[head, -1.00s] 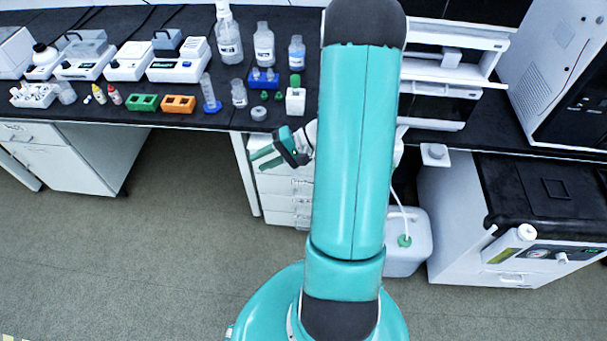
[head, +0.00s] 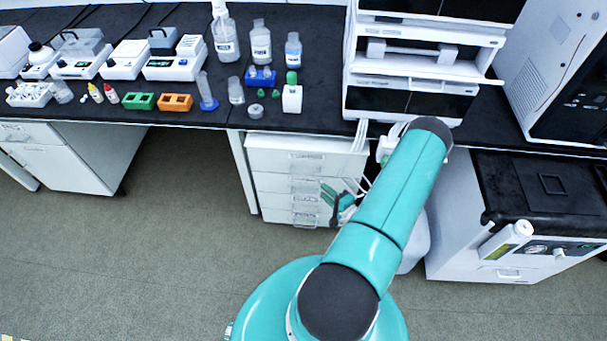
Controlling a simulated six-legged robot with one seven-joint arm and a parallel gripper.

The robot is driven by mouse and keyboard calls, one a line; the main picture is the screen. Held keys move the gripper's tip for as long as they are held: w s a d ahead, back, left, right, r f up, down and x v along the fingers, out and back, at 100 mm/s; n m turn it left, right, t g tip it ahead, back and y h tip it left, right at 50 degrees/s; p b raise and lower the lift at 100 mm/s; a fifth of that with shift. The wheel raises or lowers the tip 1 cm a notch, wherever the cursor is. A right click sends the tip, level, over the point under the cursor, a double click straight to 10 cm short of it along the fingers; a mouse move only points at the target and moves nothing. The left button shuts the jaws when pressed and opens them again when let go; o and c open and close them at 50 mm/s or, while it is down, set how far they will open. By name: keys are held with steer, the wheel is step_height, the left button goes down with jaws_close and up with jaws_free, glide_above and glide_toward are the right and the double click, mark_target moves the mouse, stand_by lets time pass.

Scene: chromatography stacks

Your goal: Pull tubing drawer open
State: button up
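A white drawer unit (head: 274,183) stands under the black bench, left of my arm. Several drawer fronts with pale handles are stacked in it, including a top one (head: 275,158). All appear shut. No label shows which is the tubing drawer. My gripper (head: 325,193) is in front of the lower drawers, at their right side. Its teal fingers are apart and point left, with nothing seen between them. I cannot tell whether it touches a drawer front. My arm hides the area to the right of the unit.
Bottles, racks and small instruments stand on the black bench (head: 200,118) above. A stacked chromatography instrument (head: 405,83) is at the back right. A white container (head: 416,245) is partly behind my arm. A black-topped unit (head: 540,205) stands right. The floor (head: 180,240) at left is clear.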

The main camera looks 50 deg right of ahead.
mark_target(304, 174)
steer(key=w, duration=0.4)
steer(key=w+f, duration=0.1)
steer(key=w, duration=0.3)
steer(key=w+d, duration=0.1)
steer(key=w, duration=0.3)
steer(key=shift+w+d+f, duration=0.1)
steer(key=shift+w+f, duration=0.2)
steer(key=shift+c, duration=0.4)
jaws_close()
